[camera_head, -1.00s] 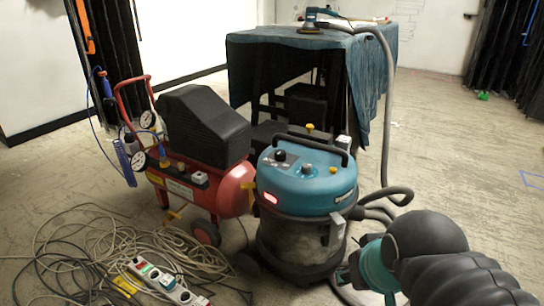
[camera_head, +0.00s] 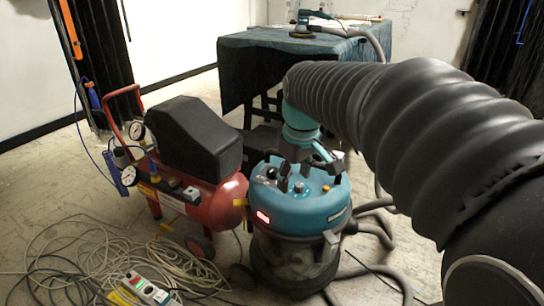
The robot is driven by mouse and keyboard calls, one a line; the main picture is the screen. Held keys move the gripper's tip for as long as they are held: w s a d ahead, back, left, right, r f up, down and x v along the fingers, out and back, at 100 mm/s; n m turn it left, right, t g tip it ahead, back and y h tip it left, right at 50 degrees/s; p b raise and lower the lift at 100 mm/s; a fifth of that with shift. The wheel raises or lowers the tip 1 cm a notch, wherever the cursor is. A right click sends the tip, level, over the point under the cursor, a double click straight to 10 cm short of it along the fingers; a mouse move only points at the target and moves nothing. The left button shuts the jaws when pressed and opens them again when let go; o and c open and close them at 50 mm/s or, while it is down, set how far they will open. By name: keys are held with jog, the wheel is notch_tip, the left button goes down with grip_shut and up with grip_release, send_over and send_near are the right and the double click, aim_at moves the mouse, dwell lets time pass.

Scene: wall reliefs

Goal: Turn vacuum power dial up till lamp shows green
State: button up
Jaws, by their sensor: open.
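The vacuum (camera_head: 300,215) has a blue top and stands on the floor in the middle. Its lamp (camera_head: 263,217) on the front left glows red to pink, not green. A grey dial (camera_head: 299,187) sits on the top, between a black knob (camera_head: 271,172) and a small yellow knob (camera_head: 326,188). I cannot tell which is the power dial. My gripper (camera_head: 295,174) is open and points down just above the top, close to the grey dial. The fingers hide part of the top, and I cannot tell whether they touch anything.
A red compressor (camera_head: 217,200) with a black cover stands close on the left. Tangled cables (camera_head: 75,255) and a power strip (camera_head: 148,290) lie at front left. A cloth-covered table (camera_head: 260,62) stands behind. Hoses (camera_head: 375,225) run at the vacuum's right.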

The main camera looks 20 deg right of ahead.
jog(key=w+d+r+n+g+p, duration=0.1)
jog(key=w+d+n+p, duration=0.2)
jog(key=w, duration=0.5)
jog(key=n+g+p, duration=0.1)
jog(key=g+p, duration=0.1)
send_near(299, 184)
jog(key=f+b, duration=0.1)
jog(key=f, duration=0.3)
jog(key=f+b, duration=0.1)
jog(key=f, duration=0.4)
jog(key=shift+s+d+f, duration=0.15)
jog(key=shift+s+f, duration=0.05)
grip_shut()
